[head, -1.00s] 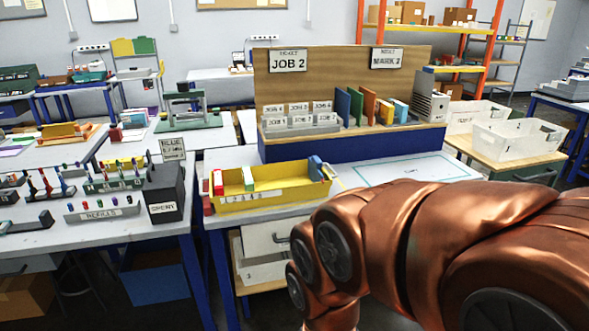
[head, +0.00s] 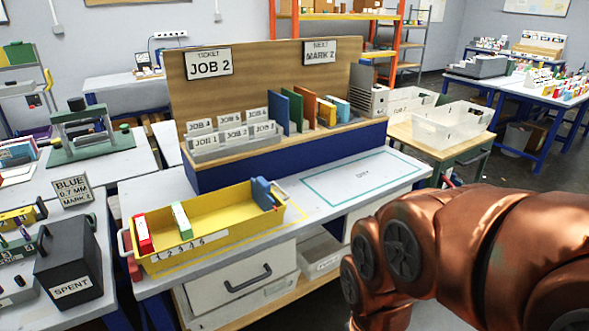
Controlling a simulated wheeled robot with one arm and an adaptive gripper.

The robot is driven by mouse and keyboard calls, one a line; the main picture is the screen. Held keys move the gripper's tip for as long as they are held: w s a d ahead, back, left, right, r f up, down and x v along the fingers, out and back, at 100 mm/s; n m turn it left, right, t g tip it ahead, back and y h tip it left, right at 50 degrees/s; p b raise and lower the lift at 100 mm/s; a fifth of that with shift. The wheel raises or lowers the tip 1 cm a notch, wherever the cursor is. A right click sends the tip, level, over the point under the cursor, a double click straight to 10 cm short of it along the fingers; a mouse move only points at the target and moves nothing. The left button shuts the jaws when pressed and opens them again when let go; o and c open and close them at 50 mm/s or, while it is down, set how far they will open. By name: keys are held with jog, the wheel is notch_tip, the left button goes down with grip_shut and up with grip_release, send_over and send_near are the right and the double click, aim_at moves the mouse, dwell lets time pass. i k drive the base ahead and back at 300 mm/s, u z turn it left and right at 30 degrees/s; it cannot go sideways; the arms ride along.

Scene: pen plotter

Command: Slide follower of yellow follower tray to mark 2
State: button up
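The yellow follower tray (head: 218,241) sits on the white bench top, with small numbers along the left part of its front wall. Inside it, a red and white block (head: 143,234) stands at the left end. A green and white block (head: 181,219) stands a little right of that. A blue upright piece (head: 263,194) stands near the right end. I cannot tell for sure which piece is the follower, or read its exact mark. My copper arm fills the lower right, apart from the tray; my gripper is out of view.
Behind the tray, a blue-fronted stand (head: 290,157) holds job card boxes and coloured folders, with signs "JOB 2" and "NEXT MARK 2". A black "SPENT" box (head: 68,262) stands left, across a gap.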

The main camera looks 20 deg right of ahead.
aim_at(260, 188)
jog(key=z, duration=0.1)
jog(key=i, duration=0.65)
jog(key=u, duration=0.65)
jog(key=i, duration=0.65)
jog(key=u, duration=0.65)
